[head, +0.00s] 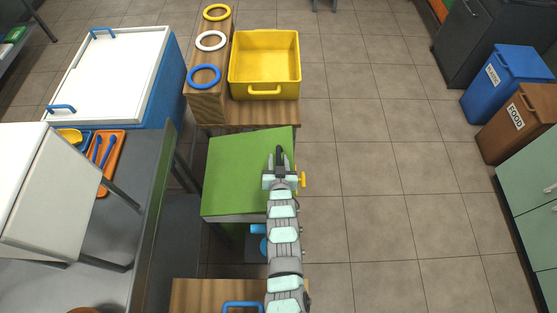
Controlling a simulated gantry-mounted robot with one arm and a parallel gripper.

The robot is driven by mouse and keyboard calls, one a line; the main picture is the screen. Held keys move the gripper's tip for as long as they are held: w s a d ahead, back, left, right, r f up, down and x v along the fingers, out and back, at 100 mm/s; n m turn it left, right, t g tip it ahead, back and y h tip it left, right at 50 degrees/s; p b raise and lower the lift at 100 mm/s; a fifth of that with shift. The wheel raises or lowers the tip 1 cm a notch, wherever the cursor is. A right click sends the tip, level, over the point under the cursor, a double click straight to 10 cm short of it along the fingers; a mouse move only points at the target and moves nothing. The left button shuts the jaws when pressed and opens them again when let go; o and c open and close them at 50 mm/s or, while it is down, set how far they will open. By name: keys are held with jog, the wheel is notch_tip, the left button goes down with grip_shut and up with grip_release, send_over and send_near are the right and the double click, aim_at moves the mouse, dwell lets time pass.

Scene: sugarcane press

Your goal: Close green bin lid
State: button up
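A flat green panel (232,172) on a grey body lies in the middle of the head view, below the yellow crate. I cannot tell whether it is the green bin lid; no other clear green bin lid shows. My gripper (280,156) is over the right part of this panel, pointing away from the camera. A dark shape shows between or beyond its fingers, and I cannot tell whether they are open or shut. My arm hides part of the panel's right edge. A small yellow piece (303,180) shows just right of the gripper.
A yellow crate (265,93) stands on a wooden bench beyond the panel, with several rings left of it. A grey counter (135,220) runs along the left. A blue bin (510,84) and brown FOOD bin (518,123) stand far right. Tiled floor (390,200) between is clear.

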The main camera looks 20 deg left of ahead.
notch_tip(320, 180, up, 20)
jog(key=p, duration=0.1)
dwell(0.6)
jog(key=shift+c, duration=0.2)
